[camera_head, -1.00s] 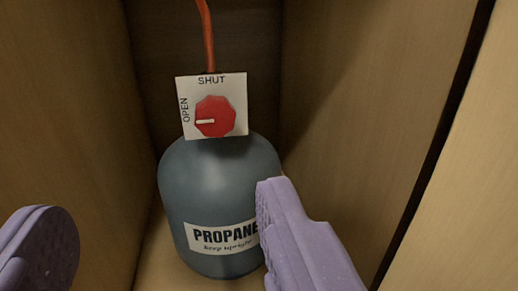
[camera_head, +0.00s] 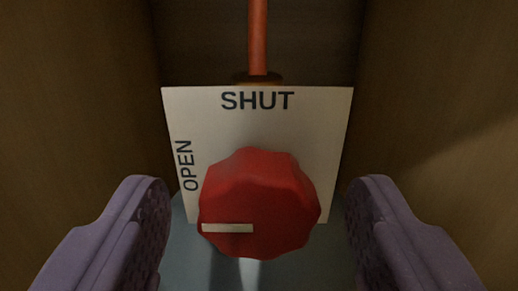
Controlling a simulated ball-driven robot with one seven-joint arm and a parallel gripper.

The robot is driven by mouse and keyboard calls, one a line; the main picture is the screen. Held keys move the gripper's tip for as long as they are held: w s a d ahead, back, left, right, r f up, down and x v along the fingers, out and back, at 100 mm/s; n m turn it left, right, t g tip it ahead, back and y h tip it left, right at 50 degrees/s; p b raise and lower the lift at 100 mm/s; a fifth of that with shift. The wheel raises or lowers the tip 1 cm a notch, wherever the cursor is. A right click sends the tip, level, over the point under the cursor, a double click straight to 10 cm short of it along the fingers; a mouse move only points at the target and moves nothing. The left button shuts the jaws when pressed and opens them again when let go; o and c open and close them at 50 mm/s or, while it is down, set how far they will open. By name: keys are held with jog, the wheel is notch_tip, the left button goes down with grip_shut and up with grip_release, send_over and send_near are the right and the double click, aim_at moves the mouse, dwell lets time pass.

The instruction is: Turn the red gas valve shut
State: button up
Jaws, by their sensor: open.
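The red gas valve (camera_head: 265,195) is a lobed knob on a white square plate (camera_head: 325,110). The plate reads SHUT at the top and OPEN at the left. The knob's white pointer mark (camera_head: 228,228) points left, towards the OPEN side. My gripper (camera_head: 258,215) is open, with one purple finger on each side of the knob. Gaps show between both fingers and the knob, so neither appears to touch it. The lower plate is partly hidden by the knob.
An orange hose (camera_head: 258,40) rises from the top of the plate. The blue-grey propane bottle (camera_head: 200,262) shows below, mostly hidden. Wooden walls stand close on the left (camera_head: 75,90) and right (camera_head: 440,90), making a narrow compartment.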

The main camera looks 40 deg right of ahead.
jog(key=shift+w+d, duration=0.35)
jog(key=shift+w, duration=0.05)
jog(key=c, duration=1.1)
jog(key=shift+o, duration=0.2)
